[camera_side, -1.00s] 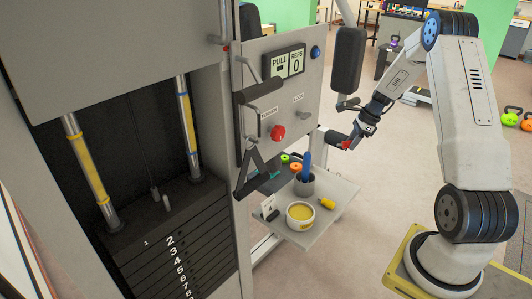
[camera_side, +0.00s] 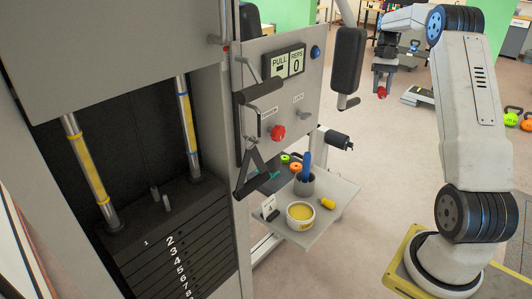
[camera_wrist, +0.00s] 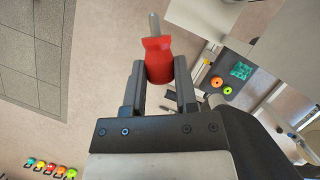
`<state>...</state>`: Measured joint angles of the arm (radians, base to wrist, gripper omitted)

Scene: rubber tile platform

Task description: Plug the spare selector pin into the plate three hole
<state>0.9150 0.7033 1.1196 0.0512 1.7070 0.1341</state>
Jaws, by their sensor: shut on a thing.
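The spare selector pin has a red head (camera_wrist: 158,62) and a grey metal shaft (camera_wrist: 154,25). My gripper (camera_wrist: 159,75) is shut on the red head, with the shaft pointing away from the fingers. In the side view my gripper (camera_side: 382,88) hangs in free air at the upper right, with the red head (camera_side: 382,93) at its tips. The weight stack (camera_side: 170,243) stands at the lower left, far from my gripper. Its dark plates carry white numbers; the plate three label (camera_side: 178,252) shows, but I cannot make out its hole.
The machine's grey panel (camera_side: 300,100) carries a display, a red knob and handles. A black pad (camera_side: 347,60) and a black cylindrical post (camera_side: 338,139) jut out between panel and arm. A side tray (camera_side: 335,205) holds a tape roll, a cup and small items.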

